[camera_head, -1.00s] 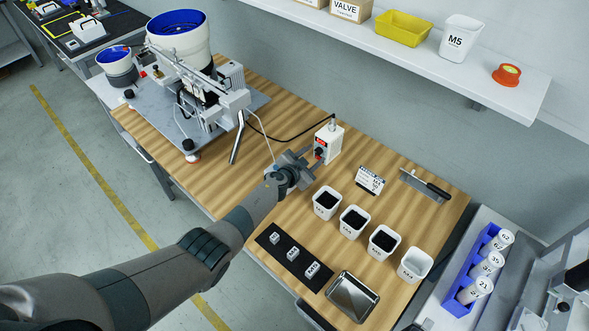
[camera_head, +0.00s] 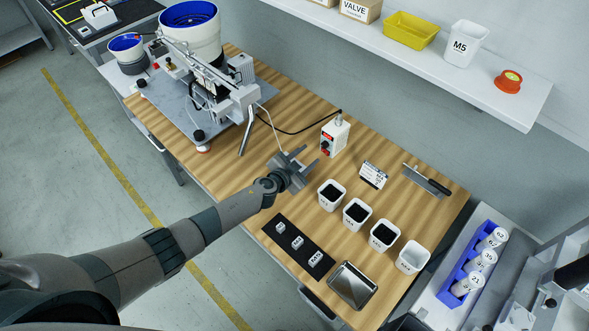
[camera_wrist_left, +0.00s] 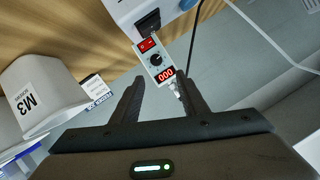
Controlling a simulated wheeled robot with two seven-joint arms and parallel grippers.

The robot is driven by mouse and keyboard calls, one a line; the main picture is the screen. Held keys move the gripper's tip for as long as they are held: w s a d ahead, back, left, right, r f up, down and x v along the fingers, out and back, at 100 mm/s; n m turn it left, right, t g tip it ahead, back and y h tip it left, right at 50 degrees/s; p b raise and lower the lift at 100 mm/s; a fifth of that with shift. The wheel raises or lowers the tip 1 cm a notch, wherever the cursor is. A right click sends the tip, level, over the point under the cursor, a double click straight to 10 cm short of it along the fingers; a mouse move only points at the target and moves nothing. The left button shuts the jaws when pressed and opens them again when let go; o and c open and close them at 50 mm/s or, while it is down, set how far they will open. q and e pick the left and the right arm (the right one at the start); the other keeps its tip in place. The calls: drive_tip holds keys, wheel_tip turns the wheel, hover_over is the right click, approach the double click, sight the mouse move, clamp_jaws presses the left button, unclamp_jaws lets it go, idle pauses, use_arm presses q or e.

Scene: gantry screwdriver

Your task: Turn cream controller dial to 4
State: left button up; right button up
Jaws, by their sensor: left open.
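The cream controller (camera_head: 334,136) stands on the wooden table near its back edge, with a cable at its top. Its front carries a black dial (camera_head: 324,146); in the left wrist view the dial (camera_wrist_left: 156,60) sits between a red switch (camera_wrist_left: 147,45) and a red display (camera_wrist_left: 166,75) that appears to read 000. The dial's exact setting is too small to read. My left gripper (camera_head: 309,163) is open and empty in front of the controller, apart from the dial. In the left wrist view its fingers (camera_wrist_left: 160,98) spread on either side below the controller. My right gripper is not seen.
White bins (camera_head: 331,195) stand in a row right of my gripper, beside a small sign card (camera_head: 373,174). A black mat (camera_head: 298,245) with small blocks and a metal tray (camera_head: 352,285) lie in front. The feeder machine (camera_head: 205,85) stands at the left.

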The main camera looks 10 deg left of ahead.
use_arm(q)
drive_tip(key=v, duration=0.7)
drive_tip(key=shift+s+f, duration=0.3)
drive_tip(key=shift+s, duration=0.15)
drive_tip(key=shift+a, duration=0.1)
